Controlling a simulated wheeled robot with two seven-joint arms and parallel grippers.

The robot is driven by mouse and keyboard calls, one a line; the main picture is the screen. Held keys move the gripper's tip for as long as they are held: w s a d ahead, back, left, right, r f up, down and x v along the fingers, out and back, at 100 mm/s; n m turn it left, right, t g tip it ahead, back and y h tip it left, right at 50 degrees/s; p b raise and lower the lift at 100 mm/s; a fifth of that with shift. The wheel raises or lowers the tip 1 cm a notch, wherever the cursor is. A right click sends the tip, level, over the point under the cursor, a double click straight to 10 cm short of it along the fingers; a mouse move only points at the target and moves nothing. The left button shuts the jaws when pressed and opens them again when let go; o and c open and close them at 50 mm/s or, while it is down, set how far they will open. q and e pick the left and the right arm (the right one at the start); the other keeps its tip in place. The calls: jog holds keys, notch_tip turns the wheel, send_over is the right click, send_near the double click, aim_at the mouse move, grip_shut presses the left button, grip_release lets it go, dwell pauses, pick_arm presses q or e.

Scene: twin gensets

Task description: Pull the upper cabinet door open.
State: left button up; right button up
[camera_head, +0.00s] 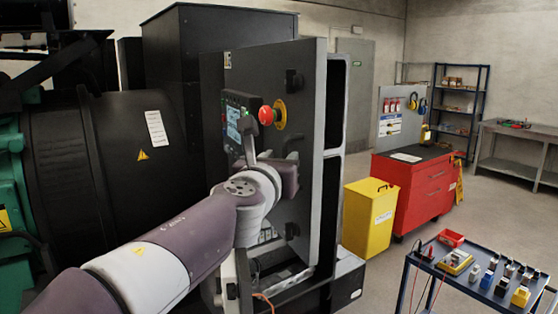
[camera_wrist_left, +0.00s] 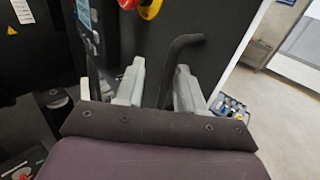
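The upper cabinet door (camera_head: 303,115) is a dark grey panel with a light edge, a display (camera_head: 238,122) and a red stop button on a yellow ring (camera_head: 278,114). I cannot tell whether it stands slightly ajar. Its black bent bar handle (camera_wrist_left: 181,52) shows in the wrist view; in the head view my gripper partly hides it. My left gripper (camera_wrist_left: 158,78) is open in front of the door, its two pale fingers apart on either side of the handle in the picture. I cannot tell whether they touch it. My right gripper is out of view.
A dark generator drum (camera_head: 100,150) stands left of the cabinet. A yellow bin (camera_head: 368,218) and a red tool chest (camera_head: 415,187) stand to the right. A blue cart (camera_head: 462,284) with small parts is at front right. Open floor lies between cart and chest.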

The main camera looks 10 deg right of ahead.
pick_arm(q)
jog(key=b+v, duration=0.2)
jog(key=v, duration=1)
jog(key=shift+s, duration=0.4)
